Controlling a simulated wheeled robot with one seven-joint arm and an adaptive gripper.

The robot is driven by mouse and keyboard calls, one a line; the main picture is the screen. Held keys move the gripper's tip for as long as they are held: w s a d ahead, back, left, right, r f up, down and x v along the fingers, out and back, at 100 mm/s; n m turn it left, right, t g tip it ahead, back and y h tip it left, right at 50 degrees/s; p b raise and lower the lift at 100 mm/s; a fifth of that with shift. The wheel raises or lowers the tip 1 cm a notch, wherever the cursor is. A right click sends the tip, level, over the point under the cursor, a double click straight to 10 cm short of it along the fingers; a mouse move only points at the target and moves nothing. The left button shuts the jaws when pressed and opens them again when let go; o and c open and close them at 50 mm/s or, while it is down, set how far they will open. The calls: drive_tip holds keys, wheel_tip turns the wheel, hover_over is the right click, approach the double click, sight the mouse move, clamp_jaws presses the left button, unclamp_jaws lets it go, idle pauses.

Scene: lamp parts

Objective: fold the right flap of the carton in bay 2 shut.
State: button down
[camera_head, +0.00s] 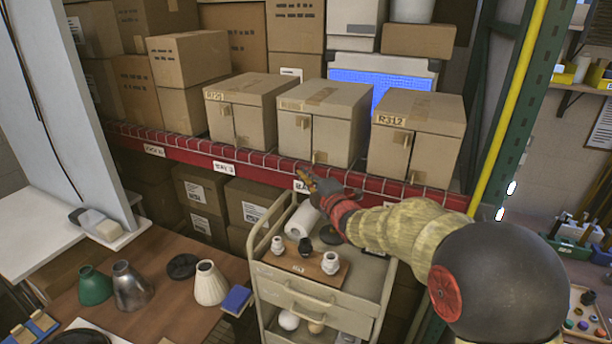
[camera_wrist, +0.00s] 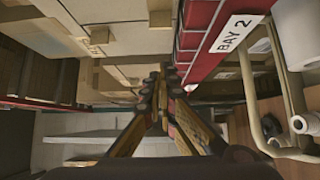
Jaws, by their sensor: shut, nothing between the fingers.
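The middle carton (camera_head: 338,97) stands on the red shelf beam in the head view, above the label I take as BAY 2. Its front has a left flap (camera_head: 293,137) and a right flap (camera_head: 338,138), each with a small tab. Both hang near the front face; I cannot tell how far the right one stands open. My gripper (camera_head: 316,183) is shut and empty, just below this carton's front, by the beam. The wrist view shows its fingertips (camera_wrist: 160,86) together, beside tan carton faces (camera_wrist: 125,32) with tabs. The BAY 2 label (camera_wrist: 238,33) is to their right.
Similar cartons stand left (camera_head: 258,86) and right (camera_head: 437,107) on the red beam (camera_head: 190,156). A cart (camera_head: 310,290) with a paper roll (camera_head: 300,218) and small parts stands below my gripper. A green rack post (camera_head: 525,95) is at right. A wooden table (camera_head: 155,240) holds lamp parts.

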drive_tip(key=v, duration=0.8)
drive_tip(key=s+d+f+m+g+h, duration=0.1)
drive_tip(key=d+f+m+g+h, duration=0.35)
drive_tip(key=f, duration=0.55)
drive_tip(key=s+d+f+m+g+h, duration=0.25)
drive_tip(key=s+d+f+m, duration=0.35)
drive_tip(key=s+d+m, duration=0.3)
drive_tip(key=s+d+r+m+g, duration=0.1)
drive_tip(key=s+d+r+m, duration=0.1)
drive_tip(key=s, duration=0.8)
drive_tip(key=s+d+r+m+g+h+b, duration=0.1)
drive_tip(key=s+d+r+m, duration=0.2)
drive_tip(key=s, duration=0.8)
drive_tip(key=s+d+r+m+g+h+b, duration=0.1)
drive_tip(key=s+d+r+m, duration=0.2)
drive_tip(key=s, duration=0.8)
drive_tip(key=d+m, duration=0.1)
drive_tip(key=m, duration=0.1)
drive_tip(key=shift+m, duration=0.35)
